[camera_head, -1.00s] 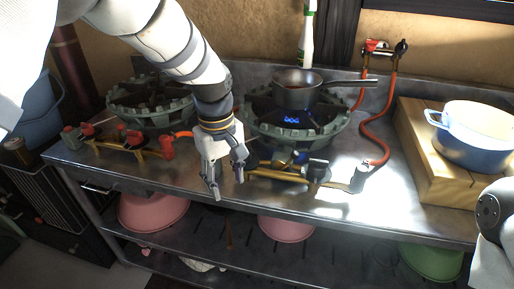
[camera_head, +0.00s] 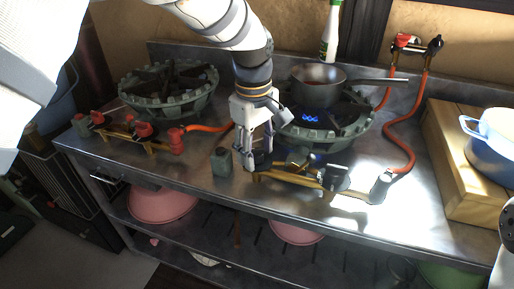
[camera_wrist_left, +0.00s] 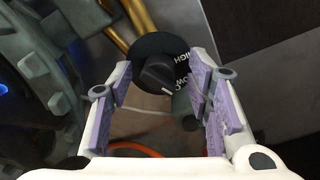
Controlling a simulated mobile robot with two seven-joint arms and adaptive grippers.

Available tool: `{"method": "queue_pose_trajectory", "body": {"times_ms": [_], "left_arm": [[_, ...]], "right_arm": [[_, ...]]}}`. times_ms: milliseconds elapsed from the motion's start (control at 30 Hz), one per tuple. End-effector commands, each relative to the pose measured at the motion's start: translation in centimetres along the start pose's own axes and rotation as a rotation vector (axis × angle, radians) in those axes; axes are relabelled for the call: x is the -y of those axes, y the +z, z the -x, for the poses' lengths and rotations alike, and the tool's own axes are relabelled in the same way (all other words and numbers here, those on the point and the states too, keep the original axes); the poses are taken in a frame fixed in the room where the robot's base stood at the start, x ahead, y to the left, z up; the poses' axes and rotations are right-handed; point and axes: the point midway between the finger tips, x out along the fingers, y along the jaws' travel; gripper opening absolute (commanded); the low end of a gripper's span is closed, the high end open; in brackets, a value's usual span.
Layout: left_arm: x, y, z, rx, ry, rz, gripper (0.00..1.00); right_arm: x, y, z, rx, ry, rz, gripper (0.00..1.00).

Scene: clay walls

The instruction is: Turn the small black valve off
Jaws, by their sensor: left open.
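The small black valve knob (camera_wrist_left: 157,74) sits on a round black plate marked HIGH and LOW. In the left wrist view it lies between the open fingers of my left gripper (camera_wrist_left: 161,72), with gaps on both sides. In the head view my left gripper (camera_head: 256,158) points down at the left end of the right burner's brass pipe (camera_head: 290,176); its fingers partly hide the knob (camera_head: 263,159). A blue glow (camera_head: 310,118) shows in the right burner (camera_head: 340,140). My right gripper is not in view.
A saucepan (camera_head: 318,77) stands on the right burner. A larger black knob (camera_head: 336,177) and an orange hose (camera_head: 404,130) are to the right. A grey-green block (camera_head: 222,162) stands just left of my gripper. The left burner (camera_head: 165,92) has red knobs in front.

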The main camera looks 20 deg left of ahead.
Motion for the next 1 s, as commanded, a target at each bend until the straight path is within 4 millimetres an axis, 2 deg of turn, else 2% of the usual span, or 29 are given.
{"method": "queue_pose_trajectory", "body": {"times_ms": [167,367,667,1000], "left_arm": [[0.0,0.0,0.0,0.0,0.0,0.0,0.46],[0.0,0.0,0.0,0.0,-0.001,0.0,0.0],[0.1,0.0,0.1,0.001,-0.002,-0.03,0.0],[0.1,-0.1,0.2,0.012,-0.002,-0.233,0.0]], "right_arm": [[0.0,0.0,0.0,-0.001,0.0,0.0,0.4],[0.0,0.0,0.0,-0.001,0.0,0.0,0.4],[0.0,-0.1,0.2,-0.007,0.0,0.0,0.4],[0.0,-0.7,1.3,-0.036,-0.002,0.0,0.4]]}}
